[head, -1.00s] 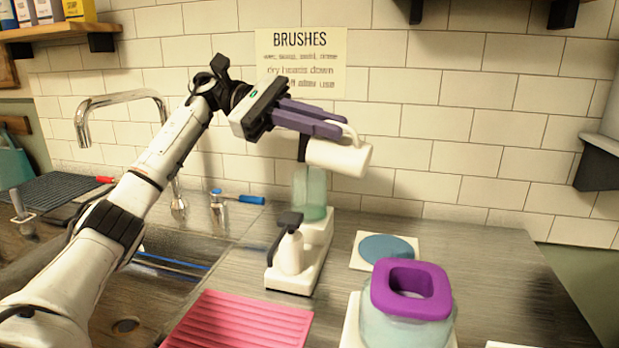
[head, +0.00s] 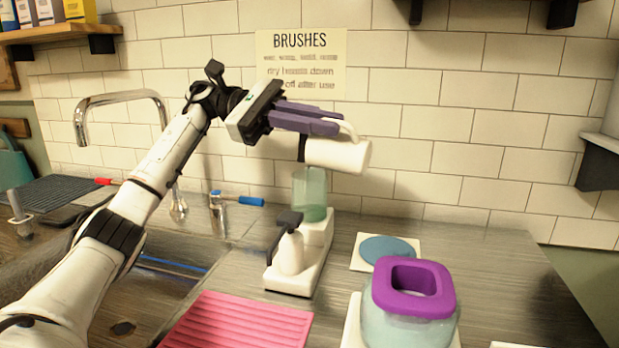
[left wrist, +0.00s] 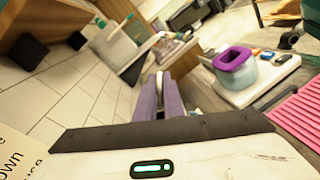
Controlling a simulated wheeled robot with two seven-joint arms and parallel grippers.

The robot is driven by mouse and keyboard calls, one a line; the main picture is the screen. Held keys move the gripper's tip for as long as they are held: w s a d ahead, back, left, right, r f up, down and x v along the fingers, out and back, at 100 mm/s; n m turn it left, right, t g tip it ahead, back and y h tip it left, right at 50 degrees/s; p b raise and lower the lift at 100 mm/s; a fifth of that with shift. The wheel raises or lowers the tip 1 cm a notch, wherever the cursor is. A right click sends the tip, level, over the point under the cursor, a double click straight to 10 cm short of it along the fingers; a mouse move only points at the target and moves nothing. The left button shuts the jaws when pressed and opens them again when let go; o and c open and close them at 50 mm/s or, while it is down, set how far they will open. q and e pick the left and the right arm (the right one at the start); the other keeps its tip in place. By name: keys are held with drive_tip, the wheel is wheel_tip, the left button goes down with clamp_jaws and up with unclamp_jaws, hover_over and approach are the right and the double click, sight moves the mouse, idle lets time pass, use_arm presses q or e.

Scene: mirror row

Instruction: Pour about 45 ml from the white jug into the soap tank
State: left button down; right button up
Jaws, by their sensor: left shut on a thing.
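The white jug (head: 338,154) hangs tipped almost onto its side, held by its handle. My left gripper (head: 335,126), with purple fingers, is shut on that handle; the fingers also show in the left wrist view (left wrist: 160,100). A pale green see-through tank (head: 309,194), which I take as the soap tank, stands on a white base (head: 305,268) just below the jug's left end. A dark strip shows at that end; I cannot tell whether it is liquid. The jug's mouth and the tank's level are not clear. My right gripper is out of view.
A white pump bottle (head: 290,252) with a dark head stands in front of the tank. A clear container with a purple rim (head: 413,287) stands at front right. A blue disc (head: 390,249) and a pink ribbed mat (head: 240,322) lie nearby. The tap (head: 120,98) stands left.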

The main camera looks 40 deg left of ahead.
use_arm(q)
drive_tip(key=shift+s+a+h+b, duration=0.1)
drive_tip(key=shift+a+h+b, duration=0.15)
drive_tip(key=shift+b, duration=0.2)
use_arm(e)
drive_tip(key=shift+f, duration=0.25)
